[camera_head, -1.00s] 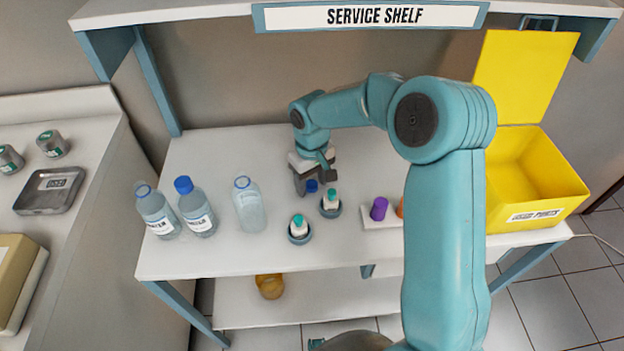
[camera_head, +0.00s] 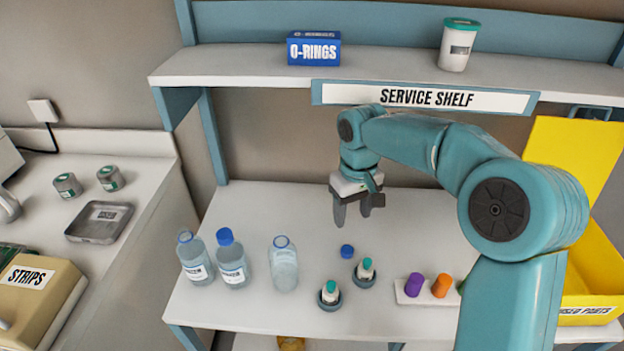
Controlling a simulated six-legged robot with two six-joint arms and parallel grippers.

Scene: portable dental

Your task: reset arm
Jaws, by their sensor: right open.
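My right arm reaches over the white service shelf table from the right. Its gripper (camera_head: 356,212) is open and empty, fingers pointing down, above the back part of the table. A blue cap (camera_head: 347,251) lies on the table in front of the gripper, apart from it. An uncapped clear bottle (camera_head: 284,266) stands left of the cap. Two small green-topped vials sit in round holders, one nearer (camera_head: 330,293) and one behind (camera_head: 365,270). My left gripper is not in view.
A white block with a purple piece (camera_head: 413,285) and an orange piece (camera_head: 441,286) stands right of the vials. A yellow bin (camera_head: 590,270) is at the far right, partly behind my arm. The labelled upper shelf (camera_head: 425,97) overhangs the back. A side counter holds a metal tray (camera_head: 100,222).

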